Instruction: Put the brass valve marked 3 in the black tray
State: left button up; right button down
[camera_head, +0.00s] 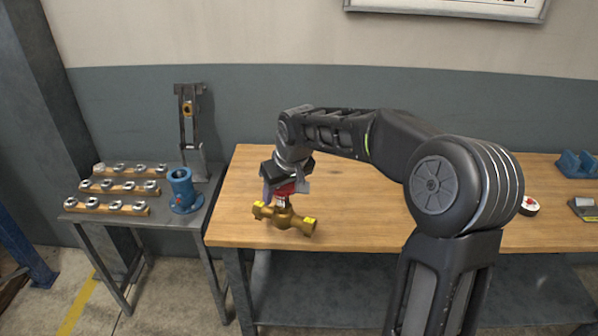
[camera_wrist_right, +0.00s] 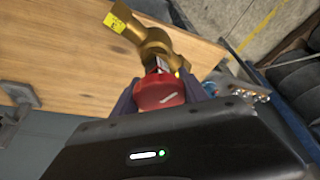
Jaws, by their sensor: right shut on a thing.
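My right gripper (camera_head: 287,187) is shut on the red handle of a brass valve (camera_head: 290,219), near the left front part of the wooden bench. The valve hangs below the fingers with its body roughly level and bears yellow labels; their marking is too small to read. In the right wrist view, my right gripper (camera_wrist_right: 163,92) has a finger on each side of the red handle, and the brass body (camera_wrist_right: 150,40) lies beyond it. I cannot tell how far the valve is above the bench. I see no black tray. My left gripper is not in view.
A wooden bench (camera_head: 350,200) is mostly bare. A grey side table (camera_head: 165,218) at left holds wooden strips with metal fittings (camera_head: 120,187), a blue flanged part (camera_head: 182,190) and an upright metal stand (camera_head: 190,125). A blue block (camera_head: 577,165) and small items sit at right.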

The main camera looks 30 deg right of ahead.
jog(key=s+a+f, duration=0.1)
jog(key=a+f, duration=0.2)
jog(key=a, duration=0.4)
jog(key=s+a+f, duration=0.2)
jog(key=a+f, duration=0.2)
jog(key=a, duration=0.4)
jog(key=shift+s+a+f+n, duration=0.2)
jog(key=shift+s+f+n, duration=0.05)
jog(key=shift+n, duration=0.05)
